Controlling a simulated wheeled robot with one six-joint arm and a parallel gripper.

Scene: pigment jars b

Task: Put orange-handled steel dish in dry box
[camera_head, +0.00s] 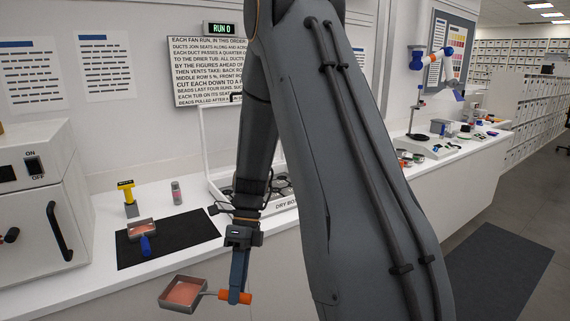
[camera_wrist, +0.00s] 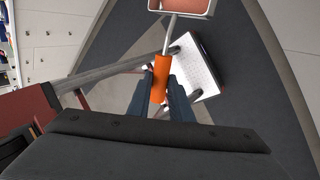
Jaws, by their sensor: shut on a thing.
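The orange-handled steel dish (camera_head: 183,293) is square and holds a pinkish-red layer. My gripper (camera_head: 238,292) is shut on its orange handle (camera_head: 236,298) and holds the dish in front of the counter edge, over the floor. In the wrist view the orange handle (camera_wrist: 160,78) stands between the fingertips of my gripper (camera_wrist: 163,92), and the dish (camera_wrist: 183,5) is cut off at the top.
A blue-handled dish (camera_head: 142,230) sits on a black mat (camera_head: 195,228). A yellow-topped tool (camera_head: 127,196) and a small grey jar (camera_head: 176,191) stand behind it. A white oven (camera_head: 50,205) is at left. More items and another arm (camera_head: 425,62) are on the right counter.

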